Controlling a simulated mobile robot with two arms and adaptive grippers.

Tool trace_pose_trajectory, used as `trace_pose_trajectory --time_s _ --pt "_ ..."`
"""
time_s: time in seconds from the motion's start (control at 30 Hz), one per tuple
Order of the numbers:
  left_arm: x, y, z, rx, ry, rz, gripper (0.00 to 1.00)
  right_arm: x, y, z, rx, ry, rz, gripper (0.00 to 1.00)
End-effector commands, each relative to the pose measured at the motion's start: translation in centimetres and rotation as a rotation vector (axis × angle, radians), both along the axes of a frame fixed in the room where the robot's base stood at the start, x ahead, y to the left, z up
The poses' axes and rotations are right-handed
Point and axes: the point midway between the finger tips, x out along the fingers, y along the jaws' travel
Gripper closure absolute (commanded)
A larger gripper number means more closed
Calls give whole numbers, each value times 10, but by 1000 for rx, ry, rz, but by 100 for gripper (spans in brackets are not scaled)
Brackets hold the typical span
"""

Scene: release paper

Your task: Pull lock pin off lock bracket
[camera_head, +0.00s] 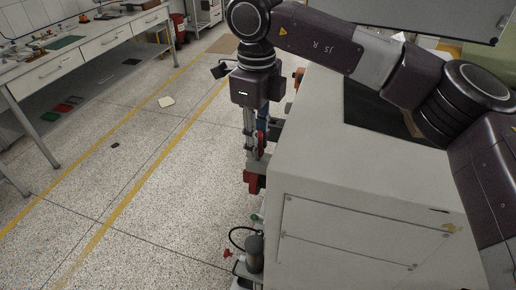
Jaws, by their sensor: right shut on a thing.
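My right arm reaches in from the right over a large pale machine. My right gripper (256,150) points down beside the machine's left side and is shut on a small part that its fingers mostly hide, seemingly the lock pin. A red piece (254,182) shows just below the fingertips, against the machine's side. It looks like part of the lock bracket, but the details are too small to tell. I cannot tell whether the pin is still in the bracket. My left gripper is not in view.
The pale machine (360,205) fills the right, with a dark opening on top. A dark cylinder with a cable and red knob (228,253) stands at its lower left. A white workbench (80,65) stands at upper left. The speckled floor between is mostly free.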

Motion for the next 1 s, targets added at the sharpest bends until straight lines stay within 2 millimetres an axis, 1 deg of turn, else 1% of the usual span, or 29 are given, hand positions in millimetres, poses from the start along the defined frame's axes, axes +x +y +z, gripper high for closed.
trace_pose_trajectory --time_s 0.03,0.8,1.0 --pt "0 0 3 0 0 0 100 0 0 5 1 0 0 100" --pt "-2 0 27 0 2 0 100 0 0 44 0 0 1 100" --pt "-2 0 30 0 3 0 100 0 0 49 0 0 1 100"
